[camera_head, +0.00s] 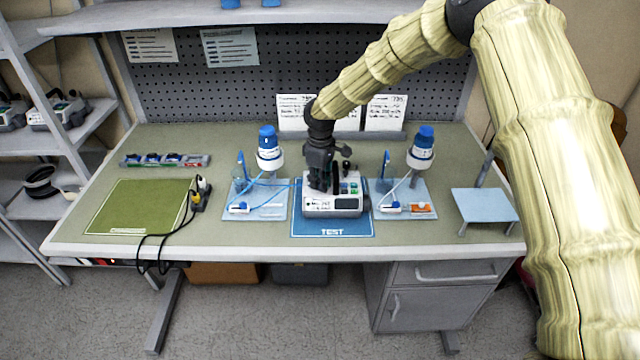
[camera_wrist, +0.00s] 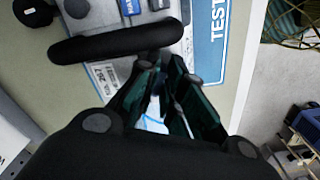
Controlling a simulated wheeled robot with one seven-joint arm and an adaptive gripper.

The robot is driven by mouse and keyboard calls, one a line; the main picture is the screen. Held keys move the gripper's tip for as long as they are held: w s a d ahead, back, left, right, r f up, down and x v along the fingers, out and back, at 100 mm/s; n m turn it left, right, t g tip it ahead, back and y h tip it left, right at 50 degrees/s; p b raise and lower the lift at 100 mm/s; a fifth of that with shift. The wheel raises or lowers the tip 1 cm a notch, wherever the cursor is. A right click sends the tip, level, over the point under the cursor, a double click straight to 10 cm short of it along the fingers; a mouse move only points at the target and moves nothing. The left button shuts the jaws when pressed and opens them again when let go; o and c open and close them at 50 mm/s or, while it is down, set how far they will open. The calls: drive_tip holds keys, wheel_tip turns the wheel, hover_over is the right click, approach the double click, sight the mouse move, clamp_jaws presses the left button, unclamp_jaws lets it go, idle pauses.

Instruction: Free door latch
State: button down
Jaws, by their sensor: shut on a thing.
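A white and grey infusion pump (camera_head: 332,204) with coloured keys stands on the blue TEST mat (camera_head: 332,233). Its case also shows in the wrist view (camera_wrist: 110,72), with a long black bar (camera_wrist: 115,43) and a round black knob (camera_wrist: 32,12). My gripper (camera_head: 322,186) is down at the pump's left side and touches it. In the wrist view my gripper (camera_wrist: 166,68) has its dark green-padded fingers at the pump's edge, shut on a small part there. The fingers cover that part, so I cannot make out the latch itself.
Trays with blue-capped bottles stand left (camera_head: 268,150) and right (camera_head: 421,150) of the pump. A green mat (camera_head: 138,205), black cables (camera_head: 172,238) and a parts strip (camera_head: 165,160) lie at left. A light blue platform (camera_head: 485,205) stands at right. Cards (camera_head: 385,112) stand behind.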

drive_tip(key=n, duration=0.5)
drive_tip(key=shift+w+b, duration=0.2)
drive_tip(key=shift+b, duration=0.1)
drive_tip(key=shift+d+n, duration=0.1)
drive_tip(key=shift+n, duration=0.2)
drive_tip(key=c, duration=1.5)
unclamp_jaws()
drive_tip(key=shift+c, duration=0.2)
drive_tip(key=shift+r, duration=0.1)
wheel_tip(320, 180, up, 12)
